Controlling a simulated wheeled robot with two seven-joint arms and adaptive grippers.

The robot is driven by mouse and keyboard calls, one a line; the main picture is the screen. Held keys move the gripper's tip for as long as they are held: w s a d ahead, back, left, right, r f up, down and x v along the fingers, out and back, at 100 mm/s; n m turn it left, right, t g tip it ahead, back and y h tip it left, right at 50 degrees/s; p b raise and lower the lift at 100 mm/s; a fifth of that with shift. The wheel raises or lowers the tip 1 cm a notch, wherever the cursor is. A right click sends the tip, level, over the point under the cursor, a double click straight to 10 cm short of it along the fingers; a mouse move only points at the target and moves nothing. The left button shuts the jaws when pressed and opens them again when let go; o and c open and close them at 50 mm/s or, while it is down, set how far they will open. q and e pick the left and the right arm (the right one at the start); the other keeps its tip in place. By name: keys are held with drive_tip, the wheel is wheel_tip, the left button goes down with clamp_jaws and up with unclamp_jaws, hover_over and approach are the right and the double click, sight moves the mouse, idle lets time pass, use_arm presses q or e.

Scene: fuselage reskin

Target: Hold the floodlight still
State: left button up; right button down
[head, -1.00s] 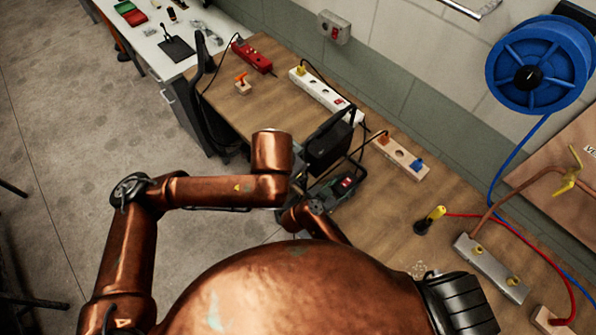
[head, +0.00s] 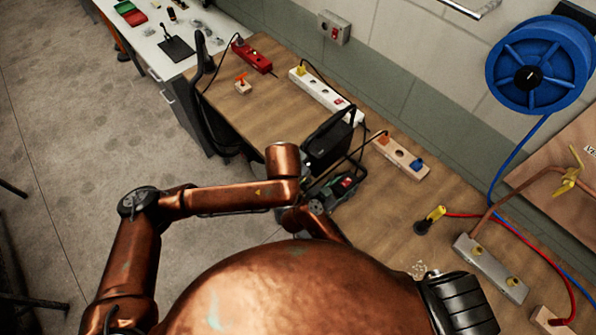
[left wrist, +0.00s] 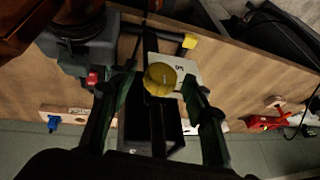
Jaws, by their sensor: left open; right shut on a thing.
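The black floodlight (head: 330,140) stands at the near edge of the wooden bench, its frame partly hidden by my arms. My right gripper (head: 342,186), grey with a red part, is shut on the floodlight's frame; the exact grip spot is hard to see. In the left wrist view, the floodlight's dark housing (left wrist: 150,132) shows between the fingers of my left gripper (left wrist: 160,80). That gripper is open, with a round yellow knob (left wrist: 160,79) in line between its fingertips; I cannot tell whether they touch.
The wooden bench (head: 385,225) carries a white power strip (head: 325,95), a red one (head: 252,57), a socket block (head: 402,158) and a metal block (head: 490,268). A blue cable reel (head: 540,65) hangs on the wall. Grey floor (head: 70,120) lies open at left.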

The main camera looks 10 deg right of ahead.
use_arm(q)
drive_tip(key=shift+c, duration=0.4)
drive_tip(key=c, duration=1.1)
drive_tip(key=g, duration=0.1)
drive_tip(key=g+h, duration=0.1)
drive_tip(key=n+g+h, duration=0.1)
drive_tip(key=shift+w+a+g, duration=0.25)
drive_tip(key=shift+w+g, duration=0.05)
drive_tip(key=shift+w, duration=0.05)
drive_tip(key=g+h, duration=0.1)
drive_tip(key=g, duration=0.1)
drive_tip(key=n+g+h, duration=0.1)
drive_tip(key=shift+w+a+f+g+h, duration=0.15)
drive_tip(key=shift+w+f+g+h, duration=0.05)
drive_tip(key=shift+w+g+h, duration=0.1)
drive_tip(key=g+h, duration=0.1)
drive_tip(key=g, duration=0.1)
drive_tip(key=n+g+h, duration=0.1)
drive_tip(key=shift+w+a+f+h, duration=0.1)
drive_tip(key=shift+w+f+h, duration=0.05)
drive_tip(key=shift+f+h, duration=0.15)
drive_tip(key=shift+f+n+g+h, duration=0.15)
drive_tip(key=shift+n+g+h, duration=0.45)
drive_tip(key=shift+g+h, duration=0.9)
